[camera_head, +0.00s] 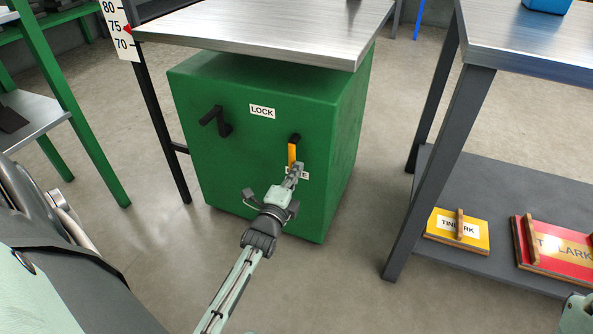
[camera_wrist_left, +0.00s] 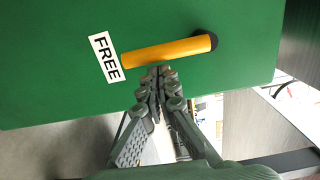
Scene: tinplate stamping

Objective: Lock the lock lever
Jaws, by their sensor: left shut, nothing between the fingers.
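The lock lever is a yellow-orange handle (camera_head: 292,155) on a dark pivot, on the front of a green cabinet (camera_head: 200,160). It hangs down from its pivot towards the FREE label, which my gripper partly covers in the head view. In the left wrist view the lever (camera_wrist_left: 165,52) lies across the picture, with the FREE label (camera_wrist_left: 104,56) at its end. My left gripper (camera_head: 296,170) is shut and empty at the lever's lower part; its fingertips (camera_wrist_left: 158,72) are right beside the lever. I cannot tell whether they touch. The LOCK label (camera_head: 262,111) is up and left of the pivot.
A metal tabletop (camera_head: 260,28) overhangs the cabinet. At right, a grey bench's lower shelf (camera_head: 450,262) holds a yellow plate (camera_head: 445,235) and a red plate (camera_head: 560,262). Floor between is clear.

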